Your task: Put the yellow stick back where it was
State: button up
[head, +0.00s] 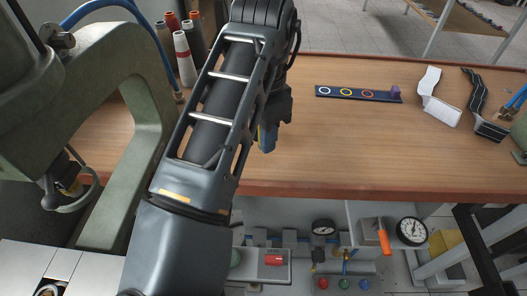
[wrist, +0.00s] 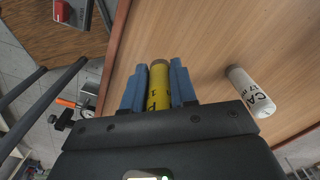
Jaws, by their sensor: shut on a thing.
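The yellow stick (wrist: 158,88) has dark lettering and a brownish end. My gripper (wrist: 158,80) is shut on it, with one blue finger on each side, over the wooden table near its edge. How high the stick is cannot be told. A dark strip with coloured rings (head: 333,92) lies farther back on the table, to the right of my gripper. A purple piece stands at its right end.
Thread spools (head: 184,58) and a green machine (head: 120,75) stand at the left. White and black curved pieces (head: 439,105) lie at the right. The table's middle (head: 340,145) is clear.

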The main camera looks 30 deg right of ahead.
jog(key=shift+f+b, duration=1.45)
jog(key=shift+f, duration=0.45)
jog(key=shift+f, duration=0.2)
jog(key=o, duration=0.9)
jog(key=shift+o, duration=0.2)
notch_tip(320, 180, up, 12)
jog(key=p, duration=1)
jog(key=shift+r, duration=0.25)
